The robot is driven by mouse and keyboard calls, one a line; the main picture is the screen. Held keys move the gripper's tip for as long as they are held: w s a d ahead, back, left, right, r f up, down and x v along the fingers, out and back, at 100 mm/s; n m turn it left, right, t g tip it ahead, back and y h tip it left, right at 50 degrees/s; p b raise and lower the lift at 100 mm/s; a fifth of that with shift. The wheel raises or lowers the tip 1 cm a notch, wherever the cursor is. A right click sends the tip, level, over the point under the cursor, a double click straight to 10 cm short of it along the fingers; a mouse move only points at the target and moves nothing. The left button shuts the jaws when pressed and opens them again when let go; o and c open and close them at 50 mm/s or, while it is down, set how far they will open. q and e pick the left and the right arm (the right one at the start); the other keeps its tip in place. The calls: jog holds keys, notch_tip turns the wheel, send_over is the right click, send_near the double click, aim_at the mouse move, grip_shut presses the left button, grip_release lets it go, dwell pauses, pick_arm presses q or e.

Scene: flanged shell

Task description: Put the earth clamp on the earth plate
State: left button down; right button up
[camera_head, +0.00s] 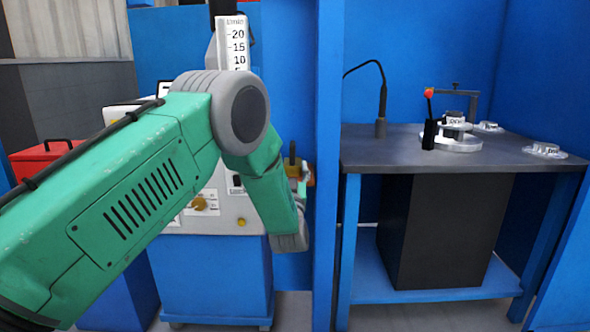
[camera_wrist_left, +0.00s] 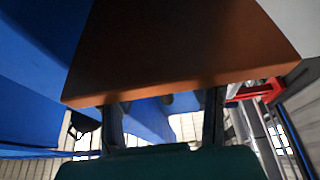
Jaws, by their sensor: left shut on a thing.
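The thing I take to be the earth clamp is a copper-brown block (camera_wrist_left: 180,50) that fills the upper middle of the left wrist view. My left gripper (camera_wrist_left: 162,115) shows there as two dark fingers at the block's near edge, shut on it. In the head view an orange-brown part of it (camera_head: 309,175) shows beside my green forearm, left of the blue upright. My forearm hides most of the gripper there. I cannot pick out the earth plate for certain. My right gripper is not in view.
A dark-topped bench (camera_head: 390,153) with blue legs stands at the right, carrying a pale round flanged part (camera_head: 462,143) and small clear-based pieces (camera_head: 545,150). A blue upright (camera_head: 327,120) separates it from a grey-and-blue machine (camera_head: 215,270). A red box (camera_head: 45,157) is far left.

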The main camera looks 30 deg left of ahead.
pick_arm(q)
jog(key=c, duration=1)
grip_release()
jog(key=shift+a+f, duration=0.2)
jog(key=shift+a, duration=0.2)
jog(key=shift+o, duration=0.8)
jog(key=shift+s+a, duration=0.15)
jog(key=shift+a, duration=0.25)
jog(key=shift+d+f, duration=0.1)
jog(key=shift+d, duration=0.05)
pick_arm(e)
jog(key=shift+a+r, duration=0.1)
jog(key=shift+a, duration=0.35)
